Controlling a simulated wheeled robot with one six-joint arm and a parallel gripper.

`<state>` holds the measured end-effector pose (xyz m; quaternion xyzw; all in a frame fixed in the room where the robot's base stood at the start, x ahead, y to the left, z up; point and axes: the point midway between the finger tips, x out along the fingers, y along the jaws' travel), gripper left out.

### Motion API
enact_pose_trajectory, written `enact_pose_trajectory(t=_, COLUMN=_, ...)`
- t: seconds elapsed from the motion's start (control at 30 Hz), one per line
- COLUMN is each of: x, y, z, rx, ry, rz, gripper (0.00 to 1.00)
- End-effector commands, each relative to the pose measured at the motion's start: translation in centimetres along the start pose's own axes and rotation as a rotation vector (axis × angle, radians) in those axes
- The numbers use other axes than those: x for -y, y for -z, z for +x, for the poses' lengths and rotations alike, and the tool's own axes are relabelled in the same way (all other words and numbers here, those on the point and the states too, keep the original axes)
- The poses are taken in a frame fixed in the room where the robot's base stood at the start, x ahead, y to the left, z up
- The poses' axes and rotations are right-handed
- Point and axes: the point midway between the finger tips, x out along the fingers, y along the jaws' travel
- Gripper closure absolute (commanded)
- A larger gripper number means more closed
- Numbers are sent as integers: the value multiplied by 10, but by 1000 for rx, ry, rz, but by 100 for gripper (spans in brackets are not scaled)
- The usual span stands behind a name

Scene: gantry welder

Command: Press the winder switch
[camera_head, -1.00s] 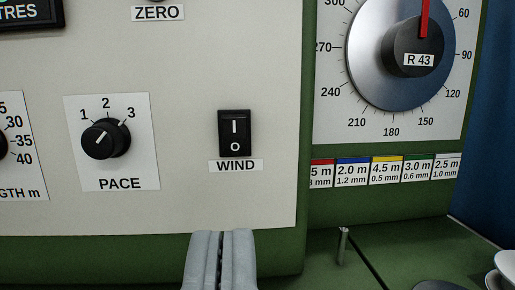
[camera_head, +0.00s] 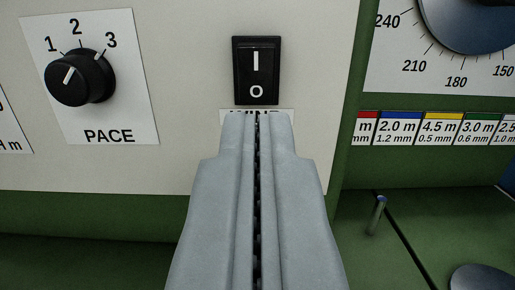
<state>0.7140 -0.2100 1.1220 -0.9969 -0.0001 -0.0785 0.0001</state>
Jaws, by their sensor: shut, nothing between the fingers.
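The winder switch (camera_head: 256,71) is a black rocker marked I at the top and O at the bottom, set in the pale panel in the upper middle of the view. Its WIND label (camera_head: 228,113) is mostly hidden behind my gripper tips. My gripper (camera_head: 257,117) is shut and empty, its grey fingers pointing at the panel. The fingertips appear just below the rocker's lower edge. I cannot tell whether they touch the panel.
The PACE knob (camera_head: 80,78) stands out from the panel at the left. A large dial (camera_head: 480,25) is at the upper right, above a row of coloured labels (camera_head: 440,130). A small metal pin (camera_head: 376,214) rises from the green surface (camera_head: 440,225) at the lower right.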

Motion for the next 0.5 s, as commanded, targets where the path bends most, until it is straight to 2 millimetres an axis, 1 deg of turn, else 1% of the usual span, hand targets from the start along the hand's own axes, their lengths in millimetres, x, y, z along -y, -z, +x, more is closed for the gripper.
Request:
enact_pose_trajectory(t=0.03, x=1, y=-1, z=10, rx=1, ry=2, rz=2, gripper=100)
enact_pose_trajectory(t=0.1, x=0, y=-1, z=22, rx=1, ry=1, rz=0, gripper=100)
enact_pose_trajectory(t=0.3, x=1, y=-1, z=53, rx=1, ry=1, rz=1, gripper=100)
enact_pose_trajectory(t=0.5, x=0, y=-1, z=71, rx=1, ry=0, rz=0, gripper=100)
